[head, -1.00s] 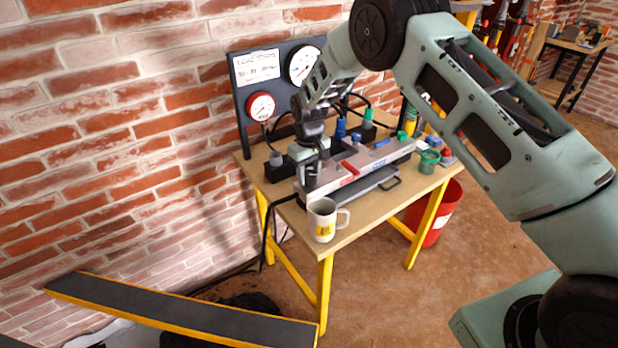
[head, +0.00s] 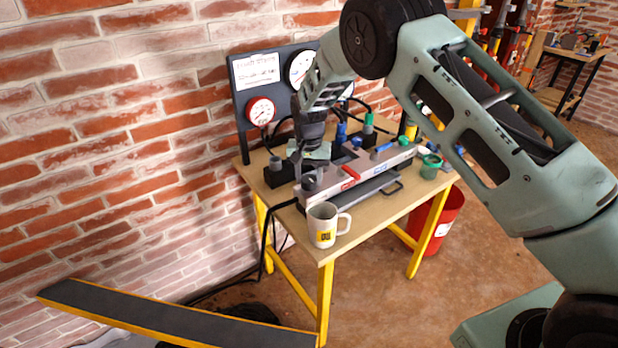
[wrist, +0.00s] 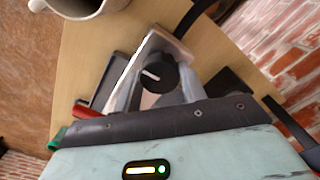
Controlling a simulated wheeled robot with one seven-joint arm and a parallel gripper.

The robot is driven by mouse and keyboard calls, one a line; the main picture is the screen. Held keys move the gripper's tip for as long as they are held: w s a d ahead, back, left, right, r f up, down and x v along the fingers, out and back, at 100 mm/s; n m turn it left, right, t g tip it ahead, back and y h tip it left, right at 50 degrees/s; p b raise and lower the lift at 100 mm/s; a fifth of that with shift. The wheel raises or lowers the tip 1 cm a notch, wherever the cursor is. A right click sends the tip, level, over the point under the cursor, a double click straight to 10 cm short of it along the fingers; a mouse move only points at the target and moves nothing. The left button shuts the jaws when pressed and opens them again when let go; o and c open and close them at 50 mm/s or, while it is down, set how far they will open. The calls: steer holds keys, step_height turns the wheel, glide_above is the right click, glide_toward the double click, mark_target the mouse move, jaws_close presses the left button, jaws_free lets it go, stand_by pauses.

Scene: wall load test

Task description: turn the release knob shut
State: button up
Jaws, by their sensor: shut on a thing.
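The release knob (wrist: 158,77) is round and black with a white pointer line, at the end of a grey pump body in the wrist view. My gripper (wrist: 157,85) has one grey finger on each side of the knob and is shut on it. In the head view my gripper (head: 308,168) reaches down to the near left end of the long grey pump (head: 365,174), which has red and blue marks. The knob is dark and mostly hidden by the fingers there.
A white mug (head: 322,227) stands close by at the table's (head: 345,246) front left corner. Gauges (head: 261,111) on a dark panel (head: 243,97) rise behind. A green cup (head: 430,166) stands at the right, and a red bin (head: 437,222) is beside the table.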

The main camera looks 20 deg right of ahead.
mark_target(309, 179)
steer(key=shift+r+m, duration=0.1)
steer(key=shift+m, duration=0.3)
steer(key=o, duration=1)
step_height(309, 179, up, 17)
steer(key=b, duration=0.2)
steer(key=shift+r+b, duration=0.2)
steer(key=shift+b, duration=0.1)
